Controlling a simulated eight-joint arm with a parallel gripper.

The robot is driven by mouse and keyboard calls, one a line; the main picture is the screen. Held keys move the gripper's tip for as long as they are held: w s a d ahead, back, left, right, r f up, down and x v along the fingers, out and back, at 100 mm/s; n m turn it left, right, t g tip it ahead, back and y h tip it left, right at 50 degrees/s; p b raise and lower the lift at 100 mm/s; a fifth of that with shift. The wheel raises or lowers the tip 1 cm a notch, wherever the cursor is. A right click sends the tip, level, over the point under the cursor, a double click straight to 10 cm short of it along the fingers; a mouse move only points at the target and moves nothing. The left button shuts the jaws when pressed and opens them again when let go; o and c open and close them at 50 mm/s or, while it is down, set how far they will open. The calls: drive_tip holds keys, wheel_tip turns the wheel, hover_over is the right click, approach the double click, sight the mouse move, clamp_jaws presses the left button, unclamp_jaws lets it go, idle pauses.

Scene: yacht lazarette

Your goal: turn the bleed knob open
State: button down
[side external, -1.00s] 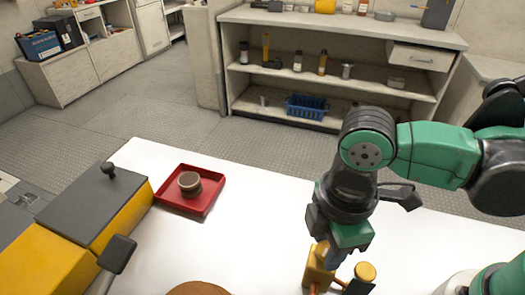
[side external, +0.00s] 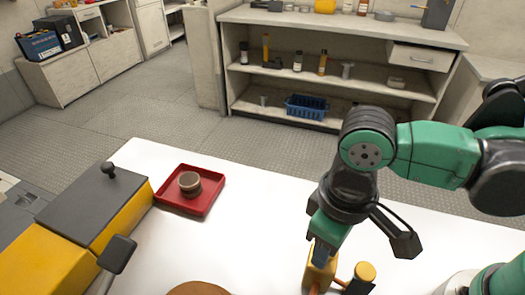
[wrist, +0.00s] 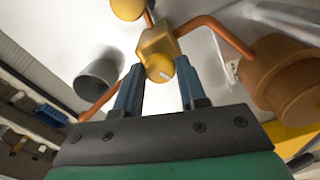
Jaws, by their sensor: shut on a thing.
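In the wrist view the small yellow bleed knob (wrist: 159,68) sits between the two blue-grey fingers of my gripper (wrist: 160,78), which are shut on it. It is on a yellow valve block (wrist: 154,40) with copper-orange pipes (wrist: 212,30) running out to either side. In the side view my gripper (side external: 321,254) points down at the yellow block (side external: 318,275). The knob is hidden there behind the fingers. How far the knob is turned I cannot tell.
A yellow round cap (side external: 365,271) stands right of the block. A brown round thing (side external: 197,289) is at the front edge of view. A red tray (side external: 207,204) holds a small round container (side external: 190,183). A yellow-and-grey box (side external: 95,208) stands left. The white tabletop between is clear.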

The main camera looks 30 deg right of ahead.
drive_tip(key=shift+m, duration=0.6)
drive_tip(key=c, duration=0.5)
unclamp_jaws()
drive_tip(key=shift+r, duration=0.15)
drive_tip(key=shift+r, duration=2.65)
drive_tip(key=shift+d, duration=0.1)
